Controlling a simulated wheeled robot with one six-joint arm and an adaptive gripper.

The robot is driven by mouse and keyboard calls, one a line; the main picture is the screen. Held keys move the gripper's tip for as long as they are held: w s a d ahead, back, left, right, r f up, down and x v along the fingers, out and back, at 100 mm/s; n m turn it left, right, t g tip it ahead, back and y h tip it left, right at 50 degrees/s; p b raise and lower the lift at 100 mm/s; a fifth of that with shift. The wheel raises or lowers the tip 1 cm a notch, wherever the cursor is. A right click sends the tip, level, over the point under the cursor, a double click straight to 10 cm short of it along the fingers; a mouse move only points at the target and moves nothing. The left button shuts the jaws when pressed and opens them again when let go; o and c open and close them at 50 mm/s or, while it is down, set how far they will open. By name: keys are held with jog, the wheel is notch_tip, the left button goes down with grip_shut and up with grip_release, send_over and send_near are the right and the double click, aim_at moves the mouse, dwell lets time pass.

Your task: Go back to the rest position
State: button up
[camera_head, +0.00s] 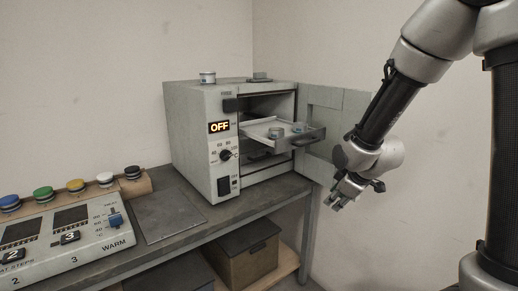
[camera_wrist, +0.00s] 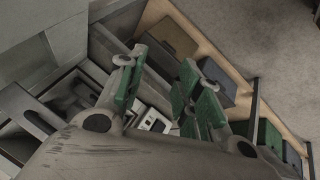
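My gripper (camera_head: 340,200) hangs in the air to the right of the oven, in front of its open door, pointing down. In the wrist view my gripper (camera_wrist: 160,82) shows its two green-padded fingers apart, with nothing held between them. The grey oven (camera_head: 200,140) stands on the bench, its display reading OFF. Its door (camera_head: 335,112) is swung open to the right. A tray (camera_head: 258,132) is drawn out of the oven, with small round tins on it.
A control panel (camera_head: 65,240) marked WARM lies at the left, with several coloured-lid jars behind it. A flat grey plate (camera_head: 167,213) lies before the oven. A tin (camera_head: 208,77) sits on the oven. A lidded box (camera_head: 248,254) stands on the lower shelf. Right of the bench is open floor.

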jog(key=s+d+r+m, duration=0.3)
jog(key=s+r, duration=0.2)
jog(key=s, duration=0.3)
jog(key=s+d+r+m+g+h, duration=0.1)
jog(key=s+d+r+m, duration=0.3)
jog(key=s, duration=0.5)
jog(key=s+d+r+m+g, duration=0.1)
jog(key=s+d+r+m, duration=0.2)
jog(key=s+r, duration=0.3)
jog(key=s+m, duration=0.1)
jog(key=s, duration=0.1)
jog(key=shift+s+d+r+h, duration=0.2)
jog(key=shift+s+d+h, duration=0.1)
jog(key=shift+d, duration=0.1)
